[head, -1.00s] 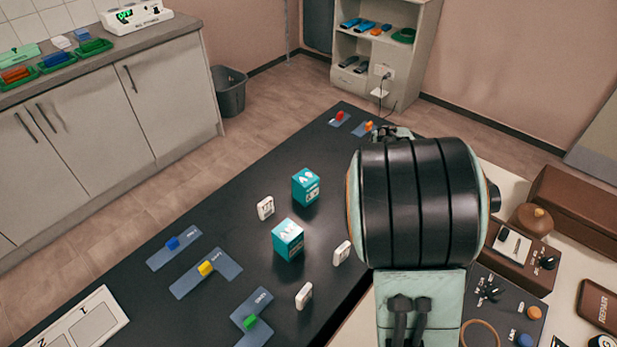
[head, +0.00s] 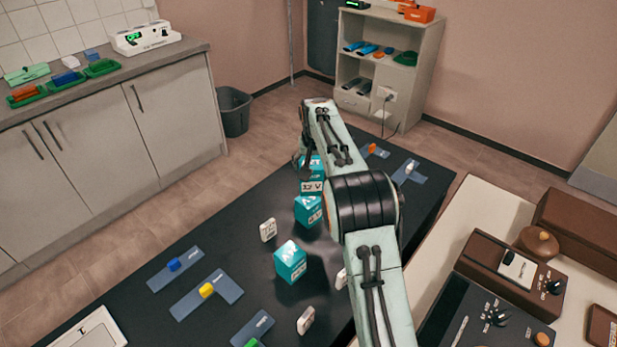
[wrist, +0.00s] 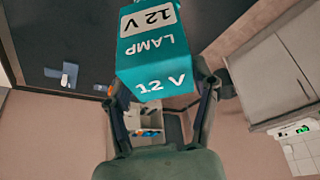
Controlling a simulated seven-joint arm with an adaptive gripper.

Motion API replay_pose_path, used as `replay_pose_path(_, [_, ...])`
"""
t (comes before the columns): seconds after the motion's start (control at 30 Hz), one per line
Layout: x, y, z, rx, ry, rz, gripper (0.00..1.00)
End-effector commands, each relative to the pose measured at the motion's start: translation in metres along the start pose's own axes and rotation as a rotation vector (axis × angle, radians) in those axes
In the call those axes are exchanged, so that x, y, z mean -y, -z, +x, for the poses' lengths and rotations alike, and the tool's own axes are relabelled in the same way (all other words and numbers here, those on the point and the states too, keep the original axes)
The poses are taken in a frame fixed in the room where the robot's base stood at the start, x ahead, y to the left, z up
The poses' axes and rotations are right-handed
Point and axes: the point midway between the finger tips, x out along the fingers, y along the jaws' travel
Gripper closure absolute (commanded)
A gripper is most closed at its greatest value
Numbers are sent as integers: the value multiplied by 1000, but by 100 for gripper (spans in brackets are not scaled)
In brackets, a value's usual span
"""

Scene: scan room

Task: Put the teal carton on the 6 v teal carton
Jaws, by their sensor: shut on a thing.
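My gripper (wrist: 160,105) is shut on a teal carton (wrist: 152,55) marked "12 V LAMP" in the wrist view. In the head view this held carton (head: 311,171) shows its "12 V" label, partly hidden by my arm. It appears just above and behind a second teal carton (head: 306,212) on the dark table; I cannot tell the gap between them. A third teal carton (head: 290,262) stands nearer, clear of the arm. The markings on these two standing cartons are too small to read, so I cannot tell which is 6 V.
Small white tags (head: 268,229) stand on the dark table (head: 225,240) near the cartons. Blue plates with a blue (head: 173,264) and a yellow piece (head: 206,290) lie to the left. A cream bench with brown boxes (head: 514,263) is at the right.

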Motion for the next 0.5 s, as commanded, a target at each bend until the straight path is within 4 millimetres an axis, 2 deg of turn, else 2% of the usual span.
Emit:
replay_pose_path(0.03, [0, 3, 15, 3, 0, 0, 76])
replay_pose_path(0.13, [1, 9, 34, 1, 0, 1, 76])
replay_pose_path(0.4, [2, 15, 49, -1, 0, 0, 76])
replay_pose_path(0.5, [3, 14, 60, 2, 0, 0, 76])
